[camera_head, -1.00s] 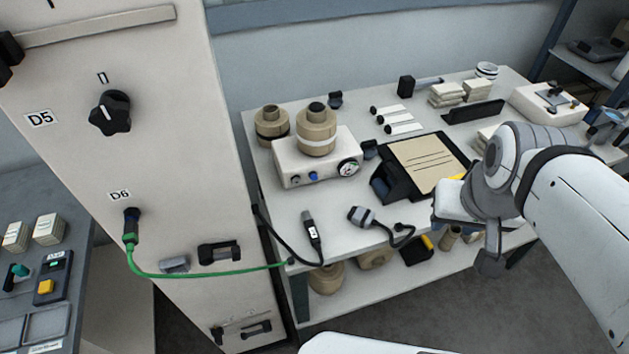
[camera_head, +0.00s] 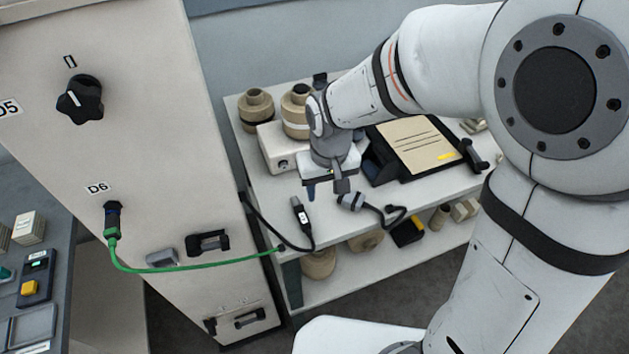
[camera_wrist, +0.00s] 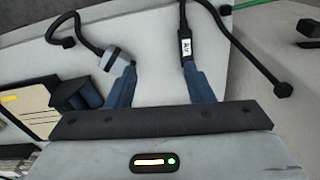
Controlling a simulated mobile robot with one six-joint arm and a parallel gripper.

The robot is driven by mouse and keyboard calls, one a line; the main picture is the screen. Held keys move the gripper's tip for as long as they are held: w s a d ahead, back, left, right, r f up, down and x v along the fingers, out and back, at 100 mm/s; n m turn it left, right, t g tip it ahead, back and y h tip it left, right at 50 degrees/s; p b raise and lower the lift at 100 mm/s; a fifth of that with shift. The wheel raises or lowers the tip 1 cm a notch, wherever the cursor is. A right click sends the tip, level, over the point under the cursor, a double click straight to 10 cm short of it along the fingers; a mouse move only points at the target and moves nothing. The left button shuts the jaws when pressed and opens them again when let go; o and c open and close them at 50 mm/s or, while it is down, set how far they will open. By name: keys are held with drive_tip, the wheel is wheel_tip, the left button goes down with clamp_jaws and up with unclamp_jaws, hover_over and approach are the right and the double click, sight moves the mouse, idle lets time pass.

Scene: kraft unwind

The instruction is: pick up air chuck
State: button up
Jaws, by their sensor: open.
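The air chuck appears to be the slim black tool (camera_head: 301,216) with a small white label, lying near the front left of the white table. Its black hose curves to the cabinet side. In the wrist view the air chuck (camera_wrist: 186,42) lies near the right fingertip, its label seemingly reading "Air". My gripper (camera_head: 326,190) is above the table, behind the air chuck in the head view. In the wrist view my gripper (camera_wrist: 160,80) is open, its blue fingers apart with bare tabletop between them. I cannot tell its exact height.
A grey-headed tool (camera_head: 350,201) on a black hose lies right of the air chuck; it also shows by the left finger in the wrist view (camera_wrist: 114,59). A pale cabinet (camera_head: 150,180) stands left, with a green cable (camera_head: 190,267) plugged in. A black clipboard stand is behind right.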

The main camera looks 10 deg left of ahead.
drive_tip(key=n, duration=0.1)
hover_over(305, 220)
drive_tip(key=shift+g, duration=0.3)
wheel_tip(305, 220, down, 4)
drive_tip(key=shift+f, duration=0.2)
drive_tip(key=shift+s+a+f, duration=0.1)
drive_tip(key=shift+f, duration=0.25)
drive_tip(key=shift+f+p, duration=0.75)
drive_tip(key=shift+f, duration=2.8)
clamp_jaws()
